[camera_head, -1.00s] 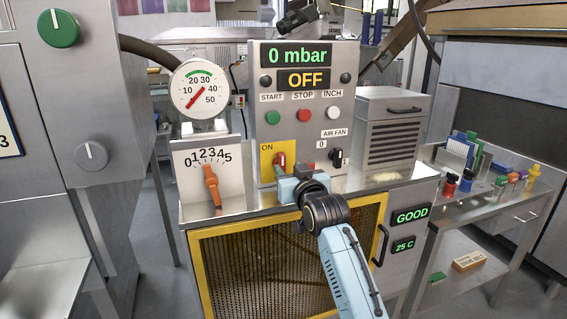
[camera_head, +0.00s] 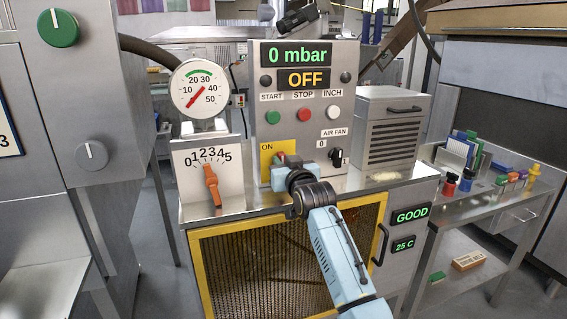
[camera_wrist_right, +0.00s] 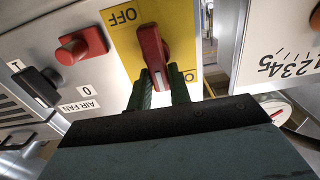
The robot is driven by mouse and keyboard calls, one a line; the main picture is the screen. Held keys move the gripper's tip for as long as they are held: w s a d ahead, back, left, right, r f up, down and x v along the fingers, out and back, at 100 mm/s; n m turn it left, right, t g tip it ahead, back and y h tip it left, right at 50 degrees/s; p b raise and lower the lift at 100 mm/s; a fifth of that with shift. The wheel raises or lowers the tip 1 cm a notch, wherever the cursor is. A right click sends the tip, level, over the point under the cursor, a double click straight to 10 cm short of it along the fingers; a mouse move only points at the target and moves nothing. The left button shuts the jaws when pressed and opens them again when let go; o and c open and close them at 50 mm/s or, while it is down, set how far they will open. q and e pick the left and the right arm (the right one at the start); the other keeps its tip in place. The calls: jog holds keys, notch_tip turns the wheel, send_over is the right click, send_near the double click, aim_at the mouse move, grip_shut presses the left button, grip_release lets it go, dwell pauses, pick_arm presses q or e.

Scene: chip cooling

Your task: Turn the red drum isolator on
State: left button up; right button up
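The red drum isolator is a red handle on a yellow plate low on the control panel. In the head view the handle (camera_head: 280,159) is mostly hidden by my right gripper, and ON shows at the plate's upper left. In the right wrist view the handle (camera_wrist_right: 152,50) stands roughly along the plate, with OFF upside down beside it and the other label mostly covered. My right gripper (camera_wrist_right: 161,82) has its green fingers on both sides of the handle's near end, close to it; whether they press on it cannot be told. My left gripper is not in view.
An orange lever on a 0–5 scale (camera_head: 211,185) stands left of the isolator. The air fan switch (camera_head: 336,155) is close on its right. START, STOP and INCH buttons (camera_head: 303,115) sit above, under displays reading 0 mbar and OFF. A steel ledge (camera_head: 400,176) lies below.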

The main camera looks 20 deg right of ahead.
grip_shut()
jog(key=m+p, duration=0.1)
jog(key=m, duration=0.1)
jog(key=m+p, duration=0.2)
jog(key=shift+d, duration=0.3)
jog(key=m+p, duration=0.1)
jog(key=m, duration=0.1)
jog(key=m+p, duration=0.1)
jog(key=shift+d+f+m, duration=0.2)
jog(key=shift+d+m, duration=0.1)
jog(key=shift+m, duration=0.1)
jog(key=m, duration=0.1)
jog(key=m+p, duration=0.1)
jog(key=m, duration=0.2)
jog(key=shift+d+f+m, duration=0.25)
jog(key=shift+m, duration=0.05)
jog(key=m, duration=0.2)
jog(key=f+m+p, duration=0.1)
jog(key=m, duration=0.2)
jog(key=shift+d, duration=0.1)
jog(key=shift+m, duration=0.4)
